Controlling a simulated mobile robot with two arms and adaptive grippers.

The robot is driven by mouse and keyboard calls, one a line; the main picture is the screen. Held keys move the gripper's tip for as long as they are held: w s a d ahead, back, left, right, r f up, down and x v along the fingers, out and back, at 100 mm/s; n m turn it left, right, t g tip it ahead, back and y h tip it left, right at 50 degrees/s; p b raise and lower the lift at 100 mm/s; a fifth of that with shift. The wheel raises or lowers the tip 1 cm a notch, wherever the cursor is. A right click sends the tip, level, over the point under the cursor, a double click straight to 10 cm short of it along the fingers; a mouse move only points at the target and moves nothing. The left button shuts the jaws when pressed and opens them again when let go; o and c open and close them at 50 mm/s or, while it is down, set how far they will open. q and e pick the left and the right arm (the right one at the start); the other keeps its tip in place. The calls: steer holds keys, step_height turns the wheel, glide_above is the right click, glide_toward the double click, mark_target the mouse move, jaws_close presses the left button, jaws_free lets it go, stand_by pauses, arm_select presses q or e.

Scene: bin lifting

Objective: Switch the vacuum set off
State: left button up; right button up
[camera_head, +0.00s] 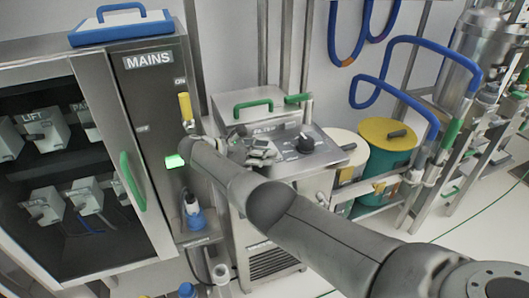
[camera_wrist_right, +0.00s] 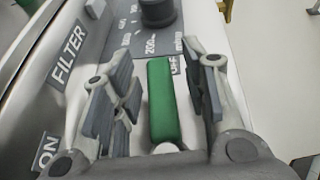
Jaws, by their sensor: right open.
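The vacuum set (camera_head: 325,157), a grey metal cabinet with a sloping top panel, stands at the middle of the head view. A black knob (camera_head: 305,143) is on its panel; the knob also shows in the wrist view (camera_wrist_right: 157,12) above mbar numbers. My right gripper (camera_head: 260,150) is over the panel left of the knob. In the wrist view my right gripper (camera_wrist_right: 158,80) is open, with its fingers on either side of a green lever (camera_wrist_right: 163,105). The lever's far end is beside the OFF label (camera_wrist_right: 175,66); the ON label (camera_wrist_right: 46,150) is at lower left. My left gripper is out of view.
The MAINS cabinet (camera_head: 148,60) with a yellow handle (camera_head: 185,106) and a lit green lamp (camera_head: 175,162) stands at left. A green bar handle (camera_head: 253,107) rises behind the panel. Yellow-lidded green drum (camera_head: 387,170) and blue hoses (camera_head: 420,45) are at right.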

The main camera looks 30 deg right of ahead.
steer(key=v, duration=0.7)
steer(key=shift+a, duration=0.1)
